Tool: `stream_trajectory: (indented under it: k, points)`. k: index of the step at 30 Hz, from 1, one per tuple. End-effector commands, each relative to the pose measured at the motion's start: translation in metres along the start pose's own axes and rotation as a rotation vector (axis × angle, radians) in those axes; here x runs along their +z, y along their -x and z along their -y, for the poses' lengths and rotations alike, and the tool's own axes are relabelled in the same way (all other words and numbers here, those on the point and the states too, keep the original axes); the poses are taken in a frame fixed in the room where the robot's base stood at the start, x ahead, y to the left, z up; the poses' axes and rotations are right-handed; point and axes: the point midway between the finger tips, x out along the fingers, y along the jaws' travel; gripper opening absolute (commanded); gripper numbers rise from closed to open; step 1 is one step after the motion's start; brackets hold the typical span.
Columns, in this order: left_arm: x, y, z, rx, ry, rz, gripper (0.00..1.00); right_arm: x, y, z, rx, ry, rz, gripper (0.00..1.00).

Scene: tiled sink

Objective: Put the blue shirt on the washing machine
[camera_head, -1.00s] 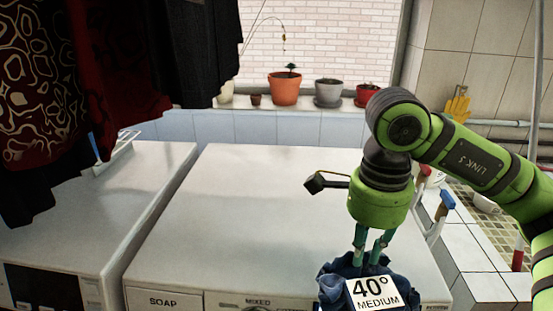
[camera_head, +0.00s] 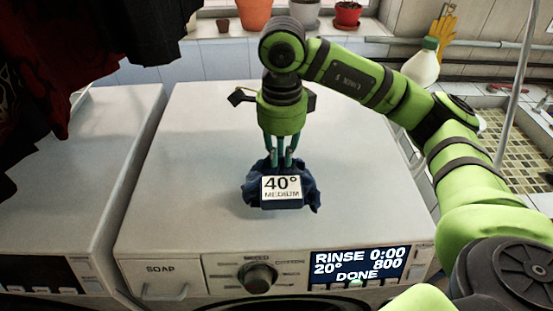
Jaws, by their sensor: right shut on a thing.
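The blue shirt (camera_head: 312,193) is a crumpled dark blue bundle with a white "40° MEDIUM" label on its front. It is at the middle of the white top of the washing machine (camera_head: 200,150), low over it or touching it; I cannot tell which. My right gripper (camera_head: 279,162) points down from above with its fingers shut on the shirt. The fingertips are partly hidden in the cloth. The machine's front panel shows a soap drawer, a dial and a lit display reading "DONE". My left gripper is not in view.
A second white machine (camera_head: 85,150) stands at the left, with dark clothes (camera_head: 50,60) hanging over it. A white bottle with a green cap (camera_head: 422,66) stands behind at the right, near a tiled sink (camera_head: 510,140). Flower pots line the sill. The machine top around the shirt is clear.

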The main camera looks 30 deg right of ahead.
Motion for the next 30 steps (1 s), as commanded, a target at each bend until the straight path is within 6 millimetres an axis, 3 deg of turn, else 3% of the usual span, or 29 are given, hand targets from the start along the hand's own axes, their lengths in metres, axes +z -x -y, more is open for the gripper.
stream_trajectory:
  k: [5, 13, 26, 27, 28, 30]
  points:
    - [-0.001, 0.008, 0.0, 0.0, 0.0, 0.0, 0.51, 0.008, -0.008, 0.005, 0.0, 0.0, -0.002, 0.0]
    - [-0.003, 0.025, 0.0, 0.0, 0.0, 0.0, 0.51, 0.007, -0.042, 0.005, -0.001, -0.001, -0.002, 0.0]
    - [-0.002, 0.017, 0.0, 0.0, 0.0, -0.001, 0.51, 0.007, -0.051, 0.005, -0.003, 0.0, 0.0, 0.0]
    - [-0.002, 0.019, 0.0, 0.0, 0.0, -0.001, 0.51, 0.007, -0.049, 0.005, -0.003, 0.0, -0.001, 0.29]
    - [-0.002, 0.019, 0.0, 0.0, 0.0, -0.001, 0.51, 0.007, -0.049, 0.005, -0.003, 0.0, -0.001, 0.41]
    - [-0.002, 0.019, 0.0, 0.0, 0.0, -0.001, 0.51, 0.007, -0.049, 0.005, -0.002, 0.0, -0.001, 0.41]
